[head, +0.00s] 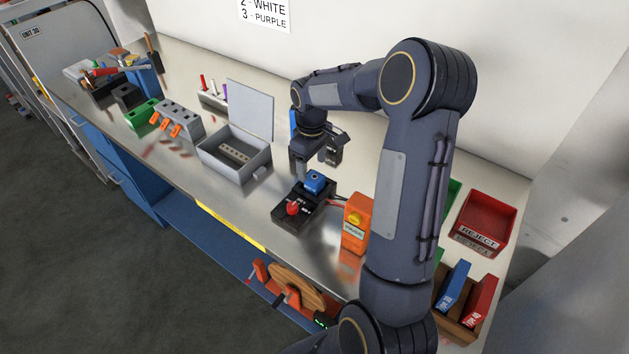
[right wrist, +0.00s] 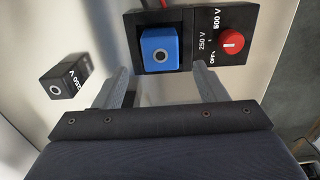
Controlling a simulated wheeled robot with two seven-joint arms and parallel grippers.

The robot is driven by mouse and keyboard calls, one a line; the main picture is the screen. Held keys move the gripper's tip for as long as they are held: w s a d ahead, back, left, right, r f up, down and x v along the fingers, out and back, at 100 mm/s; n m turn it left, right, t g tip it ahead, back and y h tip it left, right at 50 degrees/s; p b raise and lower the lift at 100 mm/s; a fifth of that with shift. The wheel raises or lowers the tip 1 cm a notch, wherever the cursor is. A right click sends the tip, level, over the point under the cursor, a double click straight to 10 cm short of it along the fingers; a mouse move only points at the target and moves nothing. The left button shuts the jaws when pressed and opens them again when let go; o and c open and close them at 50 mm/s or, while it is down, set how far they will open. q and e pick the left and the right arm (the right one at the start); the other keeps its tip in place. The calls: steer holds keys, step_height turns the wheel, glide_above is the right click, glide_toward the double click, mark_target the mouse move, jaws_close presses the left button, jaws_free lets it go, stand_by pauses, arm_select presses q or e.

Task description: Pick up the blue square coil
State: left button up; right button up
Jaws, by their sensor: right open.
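The blue square coil (head: 315,182) sits on a black tester block with a red knob (head: 293,208). In the right wrist view the coil (right wrist: 159,50) shows a dark round hole in its top face, and it lies in a square recess of the black tester (right wrist: 210,20). My right gripper (head: 314,160) is above the tester, pointing down. In the right wrist view its two fingers (right wrist: 163,82) are apart, with the coil just beyond and between their tips. Nothing is held. My left gripper is not in view.
An orange box with a yellow button (head: 356,224) stands right of the tester. An open grey box (head: 232,160) is to the left. A red reject bin (head: 486,222) is at the right.

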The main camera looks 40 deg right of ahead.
mark_target(313, 175)
step_height(313, 175, down, 4)
steer(key=shift+s+r+p, duration=0.15)
steer(key=shift+p, duration=0.15)
steer(key=c, duration=1.2)
steer(key=shift+r, duration=0.1)
steer(key=shift+c, duration=0.2)
steer(key=shift+r, duration=0.5)
step_height(313, 175, up, 2)
steer(key=shift+a+r+b, duration=0.15)
steer(key=shift+r+b, duration=0.05)
steer(key=shift+b, duration=0.1)
steer(key=s+a+r+b, duration=0.3)
steer(key=s+a+r, duration=0.6)
steer(key=s, duration=0.1)
steer(key=shift+a+r, duration=0.25)
steer(key=shift+a, duration=0.1)
